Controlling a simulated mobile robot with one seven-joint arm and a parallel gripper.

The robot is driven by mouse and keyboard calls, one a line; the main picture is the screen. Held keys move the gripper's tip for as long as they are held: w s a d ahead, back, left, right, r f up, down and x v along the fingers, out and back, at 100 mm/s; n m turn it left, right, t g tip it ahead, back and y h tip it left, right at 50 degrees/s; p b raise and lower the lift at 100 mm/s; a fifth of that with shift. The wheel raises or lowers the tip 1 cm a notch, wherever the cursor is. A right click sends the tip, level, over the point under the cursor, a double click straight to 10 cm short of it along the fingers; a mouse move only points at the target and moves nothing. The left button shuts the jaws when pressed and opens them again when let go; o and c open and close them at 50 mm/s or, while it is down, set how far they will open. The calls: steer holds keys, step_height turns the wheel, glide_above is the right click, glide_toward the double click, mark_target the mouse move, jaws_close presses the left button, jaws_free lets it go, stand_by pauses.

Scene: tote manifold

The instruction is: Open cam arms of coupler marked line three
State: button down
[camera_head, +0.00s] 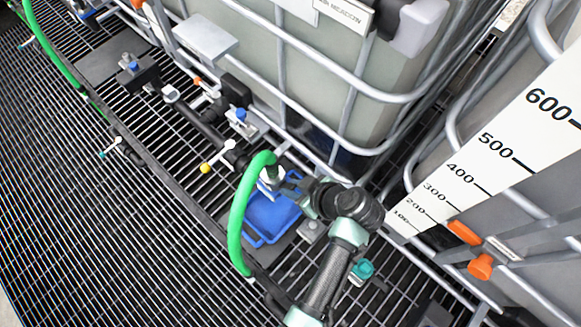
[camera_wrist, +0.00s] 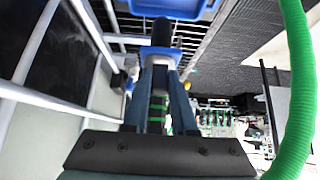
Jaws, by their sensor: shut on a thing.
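A green hose (camera_head: 238,215) arches up and ends at a metallic coupler (camera_head: 269,174) beside the tank cage. My gripper (camera_head: 286,186) is at this coupler, coming from the right, and partly covers it. In the wrist view the fingers (camera_wrist: 160,60) are close together on a dark part (camera_wrist: 162,33) at their tips. I cannot tell whether that part is a cam arm or the coupler body. The green hose also passes along the right of the wrist view (camera_wrist: 298,95). No line number is readable on the coupler, and the cam arms' position is not clear.
A blue tray (camera_head: 270,218) lies just below the coupler. A yellow-knobbed valve handle (camera_head: 206,168) is to its left. The caged tank (camera_head: 330,60) stands close behind, and a white level scale (camera_head: 470,165) is at right. Open grating (camera_head: 90,200) fills the left.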

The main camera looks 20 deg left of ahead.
steer(key=f+t+y+b, duration=0.1)
steer(key=y+b, duration=0.1)
steer(key=b, duration=0.4)
steer(key=d+f+y+b, duration=0.1)
steer(key=y+b, duration=0.2)
steer(key=b, duration=0.2)
steer(key=f+t+y+b, duration=0.1)
steer(key=y+b, duration=0.1)
steer(key=b, duration=0.4)
steer(key=shift+s+d+f+t+b, duration=0.25)
steer(key=shift+s+d+t+b, duration=0.05)
steer(key=shift+d+b, duration=0.05)
steer(key=shift+r+y+b, duration=0.1)
steer(key=shift+y+b, duration=0.4)
steer(key=shift+b, duration=0.05)
steer(key=c, duration=0.7)
jaws_free()
